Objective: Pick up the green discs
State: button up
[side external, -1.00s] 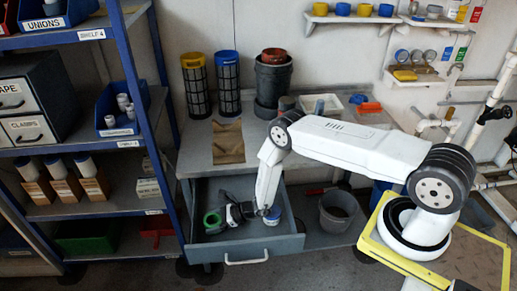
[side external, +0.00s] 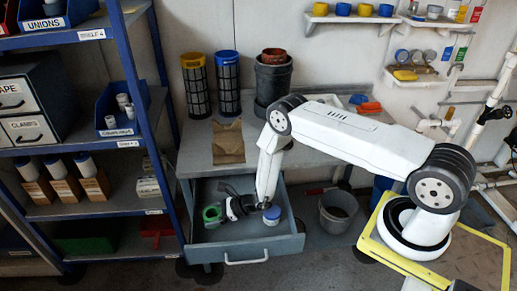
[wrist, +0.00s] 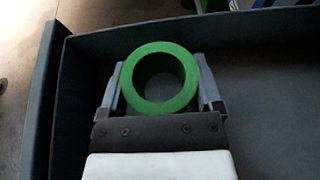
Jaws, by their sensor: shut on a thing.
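A green disc, shaped like a thick ring with an open centre, shows in the side view (side external: 212,215) and in the wrist view (wrist: 160,48). My gripper (side external: 216,212) reaches into the open drawer from the right. In the wrist view, the fingers of my gripper (wrist: 160,78) are shut on the ring, one on each side of it. Only one green disc can be made out. The exact gap between the ring and the drawer floor is hard to tell.
The grey drawer (side external: 247,246) stands open under the bench (side external: 200,150). A blue-lidded jar (side external: 272,216) is in the drawer, right of my wrist. A blue-framed shelf (side external: 155,125) stands close on the left. A grey bucket (side external: 338,212) stands right of the drawer.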

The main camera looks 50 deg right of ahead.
jog(key=s+d+r, duration=0.1)
jog(key=s+r, duration=0.8)
jog(key=s, duration=0.4)
jog(key=shift+s+d+r, duration=0.2)
jog(key=shift+s+d, duration=0.1)
jog(key=shift+r, duration=0.1)
dwell(0.4)
